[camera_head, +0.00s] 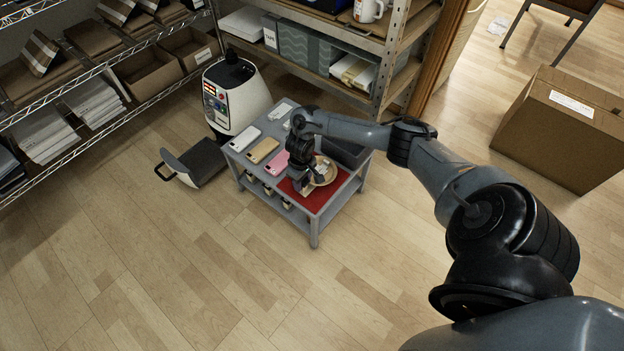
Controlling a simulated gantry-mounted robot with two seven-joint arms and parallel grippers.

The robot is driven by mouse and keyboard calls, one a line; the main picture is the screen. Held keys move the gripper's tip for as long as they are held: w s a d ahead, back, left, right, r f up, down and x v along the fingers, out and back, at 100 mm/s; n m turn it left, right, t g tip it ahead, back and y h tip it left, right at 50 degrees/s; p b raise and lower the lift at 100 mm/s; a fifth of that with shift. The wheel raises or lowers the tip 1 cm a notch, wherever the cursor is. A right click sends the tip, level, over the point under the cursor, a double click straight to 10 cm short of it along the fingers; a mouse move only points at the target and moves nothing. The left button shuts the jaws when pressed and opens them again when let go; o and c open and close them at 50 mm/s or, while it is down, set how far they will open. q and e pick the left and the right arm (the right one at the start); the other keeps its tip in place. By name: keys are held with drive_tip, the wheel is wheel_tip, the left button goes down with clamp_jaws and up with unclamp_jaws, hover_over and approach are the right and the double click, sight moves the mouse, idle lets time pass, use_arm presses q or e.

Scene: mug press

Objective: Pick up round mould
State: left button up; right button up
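A round, tan, dish-like thing (324,172), which looks like the round mould, lies on the red mat (318,193) on a small grey table. My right gripper (308,185) reaches down from above at the left part of this round thing. The fingers are small and dark against it, and I cannot tell whether they are open or closed on its rim. The gripper and wrist hide part of the round thing. My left gripper is not in the picture.
Phone-shaped pieces, one tan (262,150) and one pink (276,162), lie on the grey table (314,228). Shelves line the back. A cardboard box (560,128) stands right. The front floor is clear.

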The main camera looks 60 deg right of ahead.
clamp_jaws()
drive_tip(key=shift+r, duration=0.15)
